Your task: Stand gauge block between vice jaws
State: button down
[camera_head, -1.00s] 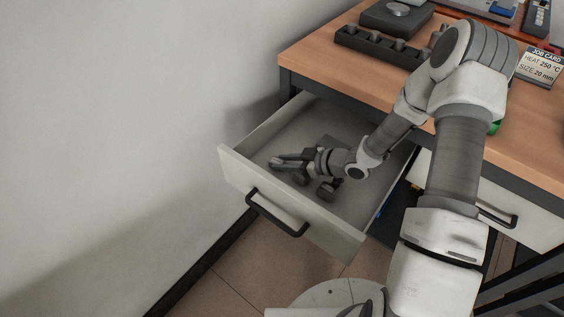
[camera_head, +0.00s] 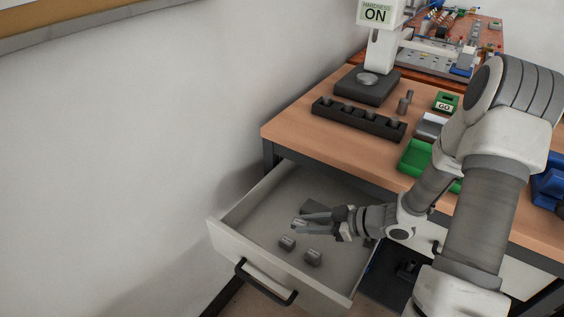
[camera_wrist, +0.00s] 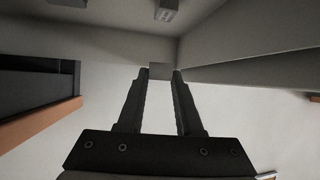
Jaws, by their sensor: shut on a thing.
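My gripper (camera_head: 303,221) is shut on a small grey gauge block (camera_head: 299,224), held at the fingertips above the open drawer. The wrist view shows the held block (camera_wrist: 160,71) pinched between the two dark finger ends. Two other small grey blocks, a left one (camera_head: 287,243) and a right one (camera_head: 313,257), lie on the drawer floor below my gripper. A blue object (camera_head: 549,182) at the right edge of the bench may be the vice; my arm partly hides it and its jaws cannot be made out.
The open drawer (camera_head: 232,238) has raised walls around my gripper. On the bench are a black rack (camera_head: 358,121), a green tray (camera_head: 414,158), a green GO gauge (camera_head: 446,101) and a hardness tester (camera_head: 381,48). Bare wood shows at the bench's front left.

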notch_tip(320, 180, up, 8)
jog(key=p, duration=0.6)
jog(key=w+d+f+m+t+h+b, duration=0.3)
jog(key=w+m+t+h+b, duration=0.35)
jog(key=w+m+h, duration=0.45)
notch_tip(320, 180, up, 14)
jog(key=s+m+p, duration=0.1)
jog(key=p, duration=1.3)
jog(key=shift+d+r+m, duration=0.2)
jog(key=shift+d+m, duration=0.1)
jog(key=shift+d, duration=0.1)
